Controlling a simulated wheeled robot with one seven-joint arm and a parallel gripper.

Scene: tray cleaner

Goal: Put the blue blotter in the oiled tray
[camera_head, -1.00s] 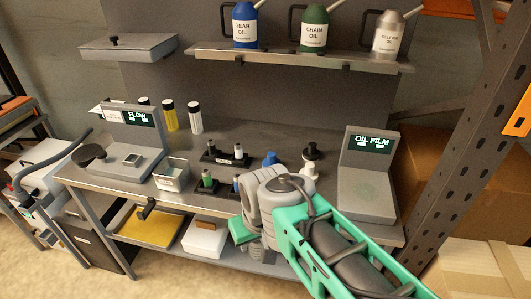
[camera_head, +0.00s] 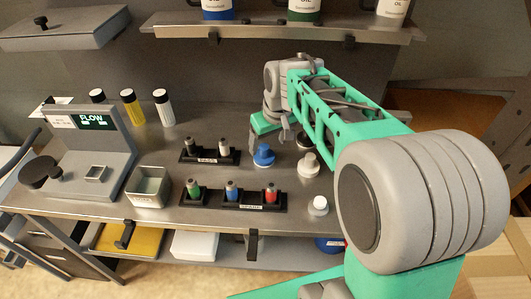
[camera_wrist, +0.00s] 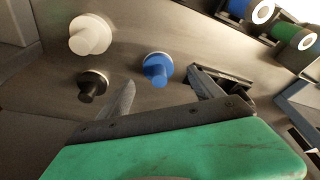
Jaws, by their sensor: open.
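The blue blotter (camera_head: 264,155), a round pad with a knob, stands on the metal bench right of centre. My gripper (camera_head: 282,133) is above the bench just behind and right of it in the head view. In the wrist view the blotter (camera_wrist: 157,69) shows between and beyond the two spread fingers (camera_wrist: 165,92), apart from them. The gripper is open and empty. A small square metal tray (camera_head: 148,187) stands at the bench's front left. I cannot tell which is oiled.
A white blotter (camera_head: 308,165) stands right of the blue one; a black one (camera_wrist: 92,85) shows in the wrist view. Black racks with small bottles (camera_head: 231,192) stand in front and left. A shelf (camera_head: 280,27) overhangs the back. The FLOW device (camera_head: 95,150) is at left.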

